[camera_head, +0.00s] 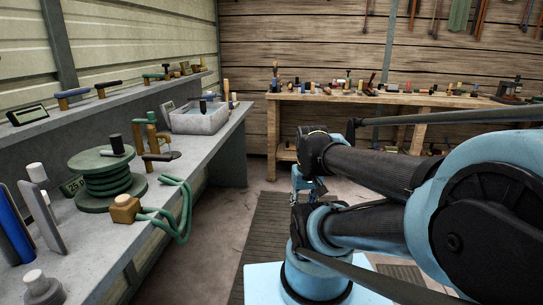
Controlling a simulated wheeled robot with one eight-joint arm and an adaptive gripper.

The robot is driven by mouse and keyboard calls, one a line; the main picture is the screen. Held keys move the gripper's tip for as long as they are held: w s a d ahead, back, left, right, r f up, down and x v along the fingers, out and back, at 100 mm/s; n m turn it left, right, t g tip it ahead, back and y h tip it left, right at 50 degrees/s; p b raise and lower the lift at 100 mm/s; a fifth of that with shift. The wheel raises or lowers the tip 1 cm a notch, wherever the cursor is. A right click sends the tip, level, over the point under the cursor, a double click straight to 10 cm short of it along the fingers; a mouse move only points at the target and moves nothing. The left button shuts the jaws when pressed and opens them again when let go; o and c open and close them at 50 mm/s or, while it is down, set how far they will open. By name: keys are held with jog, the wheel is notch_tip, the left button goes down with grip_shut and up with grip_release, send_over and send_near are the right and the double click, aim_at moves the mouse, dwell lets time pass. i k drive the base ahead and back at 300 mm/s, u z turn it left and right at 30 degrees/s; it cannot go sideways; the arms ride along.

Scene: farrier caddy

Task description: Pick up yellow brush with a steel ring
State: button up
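I cannot single out a yellow brush with a steel ring for certain. Several small upright tools stand on the wooden bench at the back, too small to tell apart. An orange-tan handle (226,89) stands upright at the far end of the left counter; its lower part is unclear. My arm folds in from the right, and its end, my gripper (307,186), hangs above the floor between the counter and the back bench. It is small and partly hidden by my own links, so its fingers are unclear. No object is seen in it.
The grey left counter (193,149) holds a green hose reel (104,183), a grey bin (199,121) and a hose with a tan block (125,208). A raised shelf (80,112) carries handled tools. The wooden bench (390,99) is crowded. Floor (222,225) between them is open.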

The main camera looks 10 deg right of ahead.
aim_at(359, 93)
jog(key=z, duration=0.25)
jog(key=i, duration=1.05)
jog(key=z, duration=0.45)
jog(key=i, duration=1.05)
jog(key=z, duration=0.25)
